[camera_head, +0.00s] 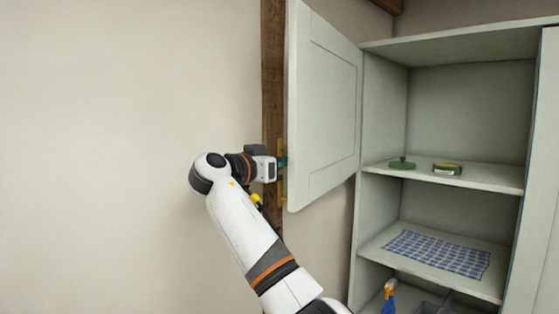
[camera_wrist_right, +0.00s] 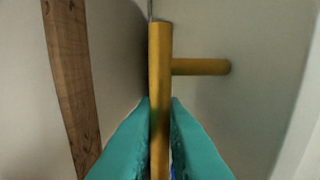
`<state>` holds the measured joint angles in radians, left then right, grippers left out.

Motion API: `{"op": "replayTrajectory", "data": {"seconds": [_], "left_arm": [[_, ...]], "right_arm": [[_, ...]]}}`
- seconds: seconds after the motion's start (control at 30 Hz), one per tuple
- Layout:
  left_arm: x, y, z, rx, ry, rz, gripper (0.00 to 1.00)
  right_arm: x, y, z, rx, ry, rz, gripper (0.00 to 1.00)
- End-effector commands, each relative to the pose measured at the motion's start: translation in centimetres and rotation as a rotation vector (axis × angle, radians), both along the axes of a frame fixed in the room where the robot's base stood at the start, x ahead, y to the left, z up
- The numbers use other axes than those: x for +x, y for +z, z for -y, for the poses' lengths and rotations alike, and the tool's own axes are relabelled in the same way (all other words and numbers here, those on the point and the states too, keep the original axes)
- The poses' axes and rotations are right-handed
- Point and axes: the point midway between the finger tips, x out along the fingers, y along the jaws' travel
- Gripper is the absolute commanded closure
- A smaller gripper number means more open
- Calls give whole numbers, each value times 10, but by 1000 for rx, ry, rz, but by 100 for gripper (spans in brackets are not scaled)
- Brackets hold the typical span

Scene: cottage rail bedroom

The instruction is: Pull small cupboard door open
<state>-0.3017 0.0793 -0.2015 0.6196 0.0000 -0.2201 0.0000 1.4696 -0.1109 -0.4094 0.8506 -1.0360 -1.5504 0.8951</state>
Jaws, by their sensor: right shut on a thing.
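The small cupboard door (camera_head: 325,105) is a pale grey-green panel at the upper middle of the head view. It stands swung out from the cupboard (camera_head: 384,150), so the shelves show. My right gripper (camera_head: 282,162) is at the door's outer left edge, partly hidden by the door. In the right wrist view, its teal fingers are shut on the brass bar handle (camera_wrist_right: 160,75), one finger on each side of the bar. A short brass post (camera_wrist_right: 200,67) joins the bar to the door face. My left gripper is not in view.
A wooden post (camera_head: 273,80) runs up the wall close behind the gripper. The shelves hold a green lidded item (camera_head: 402,164), a small green tin (camera_head: 447,168), a blue checked cloth (camera_head: 437,253) and a spray bottle (camera_head: 389,296). Bare wall fills the left.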

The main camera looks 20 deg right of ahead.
Motion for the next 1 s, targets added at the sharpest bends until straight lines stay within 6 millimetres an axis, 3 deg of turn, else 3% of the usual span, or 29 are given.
{"op": "replayTrajectory", "data": {"seconds": [0.17,0.2,0.23,0.63,0.77,1.0], "left_arm": [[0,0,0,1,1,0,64],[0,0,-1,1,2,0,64],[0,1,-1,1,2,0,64],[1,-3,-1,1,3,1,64],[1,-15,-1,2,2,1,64],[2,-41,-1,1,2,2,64]], "right_arm": [[-1,6,3,-6,-3,10,100],[-2,7,3,-6,-3,10,88],[-2,7,3,-5,-4,11,83],[-2,2,-2,-2,0,6,82],[-11,-1,-17,0,2,7,82],[-37,-2,-61,-1,2,9,82]]}}
